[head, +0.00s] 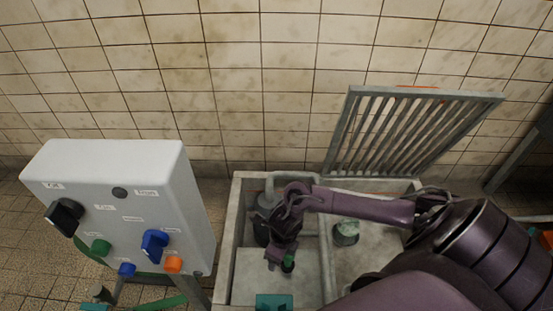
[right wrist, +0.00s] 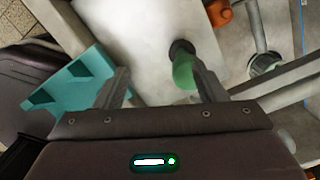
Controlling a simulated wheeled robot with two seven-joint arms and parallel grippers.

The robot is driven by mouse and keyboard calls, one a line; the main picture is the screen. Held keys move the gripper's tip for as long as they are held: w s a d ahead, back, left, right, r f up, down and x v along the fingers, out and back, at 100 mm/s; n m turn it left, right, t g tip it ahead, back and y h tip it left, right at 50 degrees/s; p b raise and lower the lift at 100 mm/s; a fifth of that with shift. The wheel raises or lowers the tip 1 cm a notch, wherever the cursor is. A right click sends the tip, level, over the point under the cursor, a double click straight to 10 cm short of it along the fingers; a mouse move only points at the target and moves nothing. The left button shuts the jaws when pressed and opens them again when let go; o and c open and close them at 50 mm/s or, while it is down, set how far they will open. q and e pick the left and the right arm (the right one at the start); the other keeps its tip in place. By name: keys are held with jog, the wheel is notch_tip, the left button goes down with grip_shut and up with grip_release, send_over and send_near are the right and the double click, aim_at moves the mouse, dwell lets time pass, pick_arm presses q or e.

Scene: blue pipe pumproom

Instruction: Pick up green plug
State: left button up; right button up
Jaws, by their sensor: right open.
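The green plug (right wrist: 184,74), a small green cylinder with a dark round end, is over the pale slab in the right wrist view. It shows small and partly hidden below my gripper in the head view (head: 288,264). My right gripper (right wrist: 161,74) is open, with the plug between its fingers and closer to the right finger. I cannot tell whether that finger touches it. In the head view the right gripper (head: 279,253) reaches down into the left part of the concrete pit. My left gripper is not in view.
A teal holder (right wrist: 85,75) lies left of the plug. The pit's concrete rim (head: 236,240) surrounds the gripper. A raised grate (head: 400,130) stands behind. A capped cylinder (head: 346,233) is in the right compartment. A grey control box (head: 130,190) with knobs stands at left.

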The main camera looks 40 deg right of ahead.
aim_at(288, 257)
jog(key=d+n, duration=0.1)
jog(key=d+f+n, duration=0.1)
jog(key=d, duration=0.1)
jog(key=shift+w+d+f+n+g+h+b, duration=0.1)
jog(key=shift+d+n+g+h+b, duration=0.1)
jog(key=shift+n+g+h+b, duration=0.15)
jog(key=f+b, duration=0.1)
jog(key=f, duration=0.2)
jog(key=f+b, duration=0.1)
jog(key=f, duration=0.2)
jog(key=shift+d+f, duration=0.2)
jog(key=shift+f, duration=0.35)
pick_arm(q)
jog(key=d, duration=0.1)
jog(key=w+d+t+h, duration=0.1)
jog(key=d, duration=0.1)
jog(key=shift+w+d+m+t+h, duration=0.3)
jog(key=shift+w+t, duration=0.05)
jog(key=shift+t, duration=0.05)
pick_arm(e)
jog(key=c, duration=1.1)
jog(key=shift+r, duration=0.15)
